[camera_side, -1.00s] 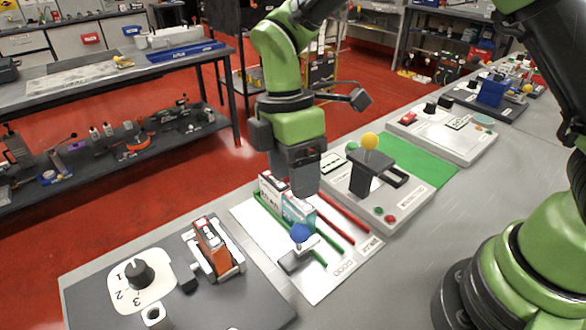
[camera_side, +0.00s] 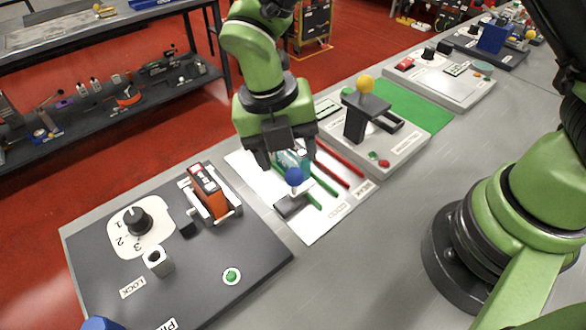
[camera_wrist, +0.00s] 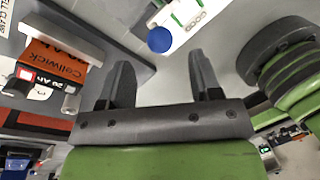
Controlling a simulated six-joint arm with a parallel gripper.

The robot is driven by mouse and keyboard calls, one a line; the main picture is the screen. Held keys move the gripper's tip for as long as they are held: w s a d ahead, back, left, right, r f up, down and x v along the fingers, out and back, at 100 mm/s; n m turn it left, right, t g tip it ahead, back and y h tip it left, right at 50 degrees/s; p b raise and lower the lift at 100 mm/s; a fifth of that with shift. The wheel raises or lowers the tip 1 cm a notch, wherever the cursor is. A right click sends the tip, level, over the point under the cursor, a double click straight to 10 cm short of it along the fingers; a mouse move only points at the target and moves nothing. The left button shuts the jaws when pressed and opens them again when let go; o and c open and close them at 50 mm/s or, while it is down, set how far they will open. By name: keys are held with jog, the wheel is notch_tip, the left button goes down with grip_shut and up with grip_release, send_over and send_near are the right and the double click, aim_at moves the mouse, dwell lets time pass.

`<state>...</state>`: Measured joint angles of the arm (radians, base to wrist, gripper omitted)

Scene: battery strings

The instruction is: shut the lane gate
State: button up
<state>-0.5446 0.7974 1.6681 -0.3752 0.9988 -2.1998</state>
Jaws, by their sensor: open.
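The white lane board (camera_side: 315,233) has green and red rails. At its near end stands a dark block (camera_side: 291,206) with a blue ball knob (camera_side: 294,176) on a short stem, seemingly the lane gate's handle. A teal battery (camera_side: 292,160) stands in a lane just behind the knob, partly hidden by my gripper. My gripper (camera_side: 287,158) hangs above and behind the knob, open and apart from it. In the wrist view, my gripper (camera_wrist: 163,75) has its fingers spread with nothing between them; the blue knob (camera_wrist: 159,39) shows beyond the fingertips.
Left of the lanes, a dark panel (camera_side: 215,280) carries an orange battery (camera_side: 208,192) in a holder and a black dial (camera_side: 138,220). Behind right, a grey station (camera_side: 400,150) has a yellow ball lever (camera_side: 365,84). Bare grey table lies at the front right.

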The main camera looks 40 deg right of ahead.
aim_at(292, 171)
jog(key=f, duration=0.5)
jog(key=shift+s+d, duration=0.25)
jog(key=shift+d, duration=0.15)
